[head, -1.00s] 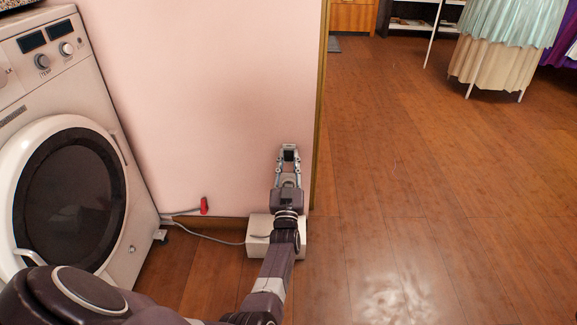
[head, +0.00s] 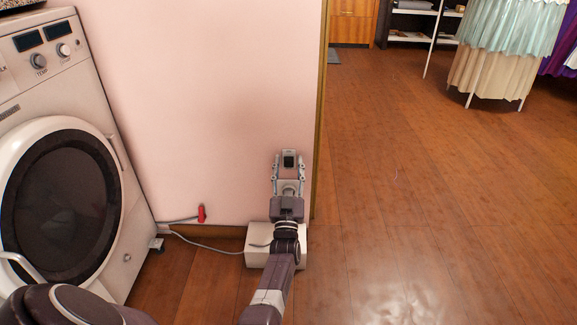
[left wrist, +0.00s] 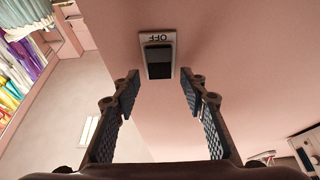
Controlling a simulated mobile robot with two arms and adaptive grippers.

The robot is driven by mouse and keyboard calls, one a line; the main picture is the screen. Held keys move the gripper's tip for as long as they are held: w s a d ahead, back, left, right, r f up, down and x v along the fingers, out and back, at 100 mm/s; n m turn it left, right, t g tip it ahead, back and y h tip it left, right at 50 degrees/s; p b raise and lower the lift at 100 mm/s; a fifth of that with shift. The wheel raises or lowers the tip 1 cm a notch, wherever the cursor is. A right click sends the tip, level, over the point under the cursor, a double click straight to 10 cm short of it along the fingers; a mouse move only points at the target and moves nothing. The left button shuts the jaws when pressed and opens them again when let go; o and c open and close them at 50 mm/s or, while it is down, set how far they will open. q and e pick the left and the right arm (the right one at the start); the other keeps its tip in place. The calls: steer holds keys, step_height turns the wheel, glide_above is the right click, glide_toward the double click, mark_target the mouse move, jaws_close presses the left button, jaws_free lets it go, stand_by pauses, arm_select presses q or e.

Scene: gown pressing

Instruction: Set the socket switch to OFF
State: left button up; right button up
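The socket switch (left wrist: 158,60) is a dark rocker in a pale frame on the pink wall, with the word OFF showing upside down at its upper edge in the left wrist view. It shows small in the head view (head: 289,159), at the far end of my left gripper (head: 289,167). My left gripper is open and empty. In the left wrist view its two fingers (left wrist: 157,92) stand apart on either side, with the switch beyond them and centred between them. I see no contact with the switch. My right gripper is not in view.
A white washing machine (head: 128,257) stands at the left. A pale box (head: 256,258) with a grey cable lies on the floor under my left arm, and a red plug-like piece (head: 201,213) is by the wall's base. The wooden floor (head: 430,200) at right is clear.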

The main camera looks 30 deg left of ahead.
arm_select(q)
step_height(320, 180, up, 10)
stand_by(0.8)
stand_by(0.5)
